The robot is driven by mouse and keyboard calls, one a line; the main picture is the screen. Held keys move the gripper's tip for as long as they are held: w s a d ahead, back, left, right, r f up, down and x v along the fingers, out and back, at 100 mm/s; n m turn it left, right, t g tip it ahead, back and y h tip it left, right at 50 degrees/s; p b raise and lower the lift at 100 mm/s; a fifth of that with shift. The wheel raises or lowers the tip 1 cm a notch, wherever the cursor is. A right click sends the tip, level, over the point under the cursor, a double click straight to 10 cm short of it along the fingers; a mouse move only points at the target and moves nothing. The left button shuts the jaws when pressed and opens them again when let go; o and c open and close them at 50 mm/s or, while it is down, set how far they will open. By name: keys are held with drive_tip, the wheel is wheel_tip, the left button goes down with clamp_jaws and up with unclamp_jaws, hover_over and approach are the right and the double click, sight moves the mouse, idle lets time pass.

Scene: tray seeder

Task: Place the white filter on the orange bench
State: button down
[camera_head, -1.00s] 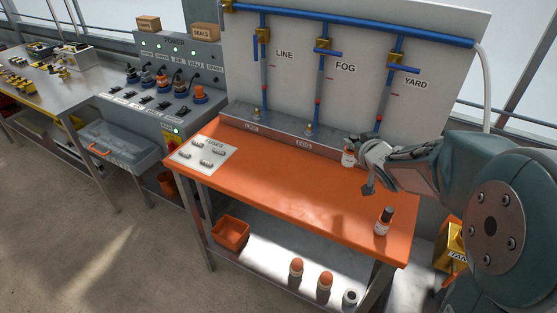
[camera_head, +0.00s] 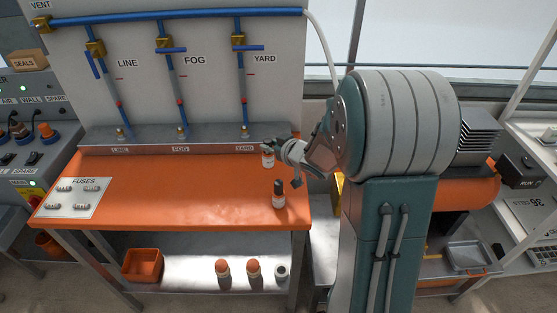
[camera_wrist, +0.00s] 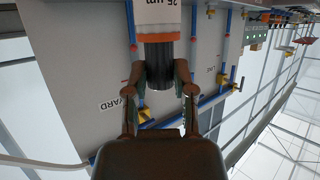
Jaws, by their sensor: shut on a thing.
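My gripper (camera_head: 272,146) is shut on a white filter (camera_head: 268,159), held upright over the back right of the orange bench (camera_head: 180,194). In the wrist view my gripper (camera_wrist: 160,82) clasps the dark neck of the white filter (camera_wrist: 157,14); the filter has an orange band and a "25 µm" label. From the head view I cannot tell how far its base is from the bench top. A second bottle-like piece (camera_head: 279,195) with a dark top and a pale, orange-banded body stands on the bench near the front right.
A fuse card (camera_head: 75,210) lies at the bench's left; the middle is clear. The pipe panel (camera_head: 205,100) rises behind. On the lower shelf are an orange bin (camera_head: 142,265), two orange-topped pieces (camera_head: 223,268) (camera_head: 253,268) and a white ring-topped piece (camera_head: 281,271).

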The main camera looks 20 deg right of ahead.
drive_tip(key=shift+s+d+f, duration=0.1)
drive_tip(key=shift+d+f, duration=0.3)
drive_tip(key=shift+f, duration=0.6)
drive_tip(key=shift+s+d+f, duration=0.1)
drive_tip(key=shift+d+f, duration=0.3)
drive_tip(key=shift+f, duration=0.55)
drive_tip(key=shift+s+d+f, duration=0.1)
drive_tip(key=shift+d+f, duration=0.3)
drive_tip(key=shift+f, duration=0.6)
drive_tip(key=shift+f, duration=0.1)
drive_tip(key=shift+c, duration=2.3)
unclamp_jaws()
